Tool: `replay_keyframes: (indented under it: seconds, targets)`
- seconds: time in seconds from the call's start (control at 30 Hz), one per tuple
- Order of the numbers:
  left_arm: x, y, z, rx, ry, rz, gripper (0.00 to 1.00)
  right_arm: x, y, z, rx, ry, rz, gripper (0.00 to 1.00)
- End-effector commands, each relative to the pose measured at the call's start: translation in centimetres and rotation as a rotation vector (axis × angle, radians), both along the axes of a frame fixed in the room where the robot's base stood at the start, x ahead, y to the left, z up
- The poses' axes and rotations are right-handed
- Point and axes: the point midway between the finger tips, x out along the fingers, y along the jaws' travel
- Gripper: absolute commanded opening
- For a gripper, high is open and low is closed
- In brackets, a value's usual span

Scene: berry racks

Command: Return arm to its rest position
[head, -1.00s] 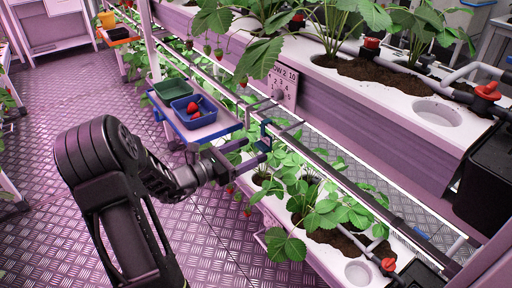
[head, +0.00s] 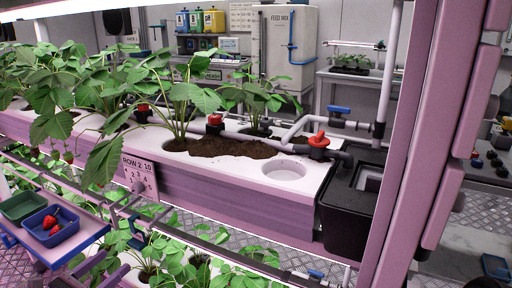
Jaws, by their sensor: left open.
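My left gripper (head: 132,236) shows low at the left of the head view, dark, with its fingers apart and nothing seen between them. My right gripper is not in view.
A long planter (head: 240,205) with strawberry plants, red valves (head: 318,142) and a sign (head: 138,172) runs across the middle. A black bin (head: 345,220) stands at its right end, beside a pink post (head: 425,130). Leaves crowd the space below the gripper.

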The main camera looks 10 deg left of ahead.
Motion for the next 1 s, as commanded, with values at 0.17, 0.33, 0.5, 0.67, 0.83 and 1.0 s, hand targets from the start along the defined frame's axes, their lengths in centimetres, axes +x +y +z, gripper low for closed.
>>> replay_keyframes:
  seconds: [0.17, 0.33, 0.5, 0.67, 0.83, 1.0]
  targets:
    - [-0.4, -0.2, -4.0, 0.108, 0.137, -0.011, 0.72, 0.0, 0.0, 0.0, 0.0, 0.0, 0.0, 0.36]
    - [-4.0, -2.7, -13.1, 0.323, 0.419, -0.146, 0.72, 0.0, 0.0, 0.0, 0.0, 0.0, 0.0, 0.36]
    - [-10.1, -8.7, -24.1, 0.672, 0.675, -0.508, 0.72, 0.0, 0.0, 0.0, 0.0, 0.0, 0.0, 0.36]
    - [-14.4, -15.5, -32.0, 1.254, 0.614, -1.052, 0.72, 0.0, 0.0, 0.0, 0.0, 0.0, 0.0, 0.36]
    - [-13.5, -25.1, -34.6, 1.754, 0.112, -1.43, 0.72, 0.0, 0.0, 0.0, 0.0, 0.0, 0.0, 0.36]
    - [-15.4, -33.1, -34.8, 1.845, -0.246, -1.594, 0.72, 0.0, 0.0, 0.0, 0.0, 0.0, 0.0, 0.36]
